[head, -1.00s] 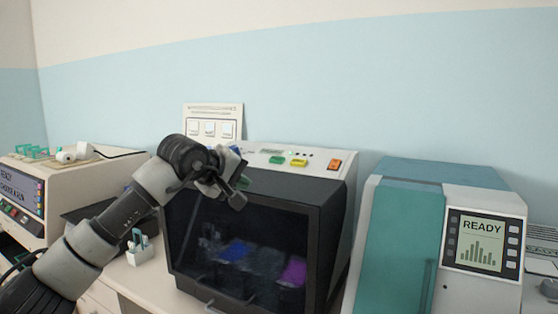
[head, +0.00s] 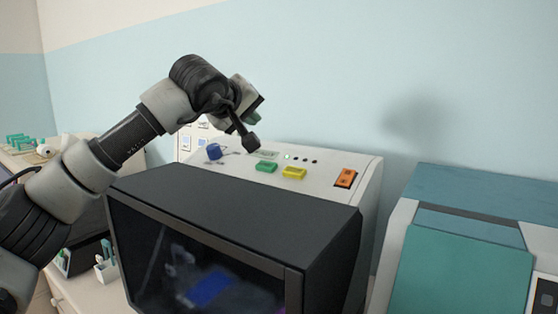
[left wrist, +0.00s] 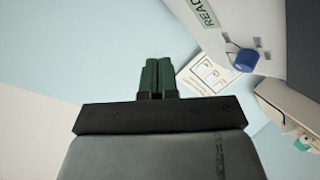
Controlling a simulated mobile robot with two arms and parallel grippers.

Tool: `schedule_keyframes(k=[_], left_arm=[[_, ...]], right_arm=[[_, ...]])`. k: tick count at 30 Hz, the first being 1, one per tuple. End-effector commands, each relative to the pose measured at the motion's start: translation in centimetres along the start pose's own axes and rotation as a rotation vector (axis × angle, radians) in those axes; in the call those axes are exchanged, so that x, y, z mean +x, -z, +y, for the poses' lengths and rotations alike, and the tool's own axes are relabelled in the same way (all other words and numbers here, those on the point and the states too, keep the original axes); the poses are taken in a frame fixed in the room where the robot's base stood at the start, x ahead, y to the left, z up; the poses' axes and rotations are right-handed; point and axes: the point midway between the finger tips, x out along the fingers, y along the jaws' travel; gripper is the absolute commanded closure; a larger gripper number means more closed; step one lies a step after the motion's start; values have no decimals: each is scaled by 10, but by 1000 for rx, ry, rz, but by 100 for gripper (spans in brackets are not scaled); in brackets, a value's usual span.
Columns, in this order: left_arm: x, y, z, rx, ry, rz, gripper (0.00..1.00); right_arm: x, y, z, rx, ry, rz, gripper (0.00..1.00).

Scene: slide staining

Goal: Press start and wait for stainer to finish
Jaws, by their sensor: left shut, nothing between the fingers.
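The stainer (head: 230,195) has a black body with a dark glass front and a sloped white control panel (head: 322,165) along its top. The panel carries a green button (head: 266,167), a yellow button (head: 294,172), an orange switch (head: 345,178) and a blue knob (head: 214,152). A small lit green lamp is above the buttons. My left gripper (head: 252,143) is just above the green button in the head view, apart from it as far as I can tell. In the left wrist view its fingers (left wrist: 157,78) are together and empty; the blue knob (left wrist: 245,60) and a READY display (left wrist: 207,12) show there. My right gripper is not in view.
A teal and white machine (head: 460,260) stands to the right of the stainer. A white sheet with pictures (left wrist: 208,74) is behind the panel. A small white holder (head: 107,270) stands left of the stainer. The space above the panel's right part is clear.

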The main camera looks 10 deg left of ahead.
Motion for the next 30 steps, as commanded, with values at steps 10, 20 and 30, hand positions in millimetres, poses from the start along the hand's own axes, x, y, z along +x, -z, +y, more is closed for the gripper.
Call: schedule_keyframes(k=[10, 20, 30], left_arm=[[0, 0, 0, 1, 0, 1, 100], [10, -8, -9, 0, 1, -1, 100], [42, -32, -33, 0, 2, 0, 100]], right_arm=[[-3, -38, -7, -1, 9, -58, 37], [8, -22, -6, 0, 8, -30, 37], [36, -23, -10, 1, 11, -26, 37]])
